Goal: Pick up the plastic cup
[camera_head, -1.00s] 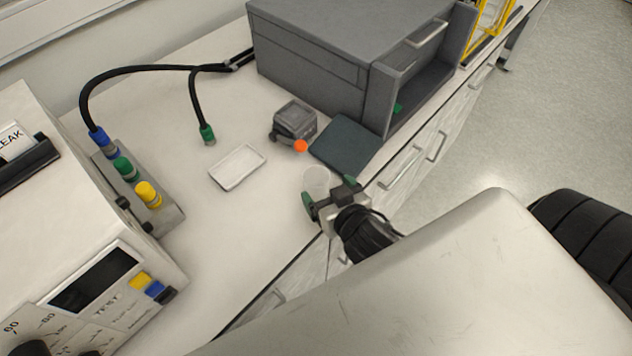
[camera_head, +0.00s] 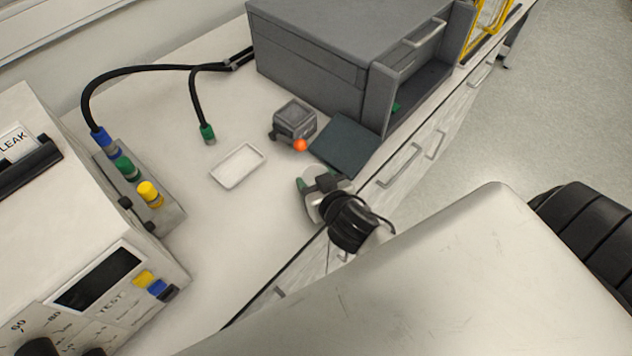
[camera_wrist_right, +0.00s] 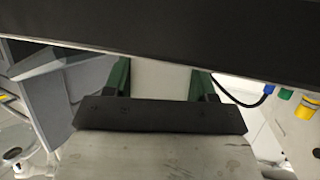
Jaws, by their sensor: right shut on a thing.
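My right gripper (camera_head: 314,183) is at the front edge of the bench, with its green fingers closed around the plastic cup. The cup is clear and very hard to make out in the head view, mostly hidden by the gripper. In the right wrist view a pale surface, seemingly the cup (camera_wrist_right: 160,80), fills the space between the two green fingers. I cannot tell whether the cup still touches the bench. My left gripper is not in view.
A dark flat pad (camera_head: 345,146), a small grey device (camera_head: 294,119) with an orange ball (camera_head: 300,145) and a white tray (camera_head: 238,166) lie beyond the gripper. A large grey box (camera_head: 345,50) stands behind. Cabled test equipment (camera_head: 100,270) stands left.

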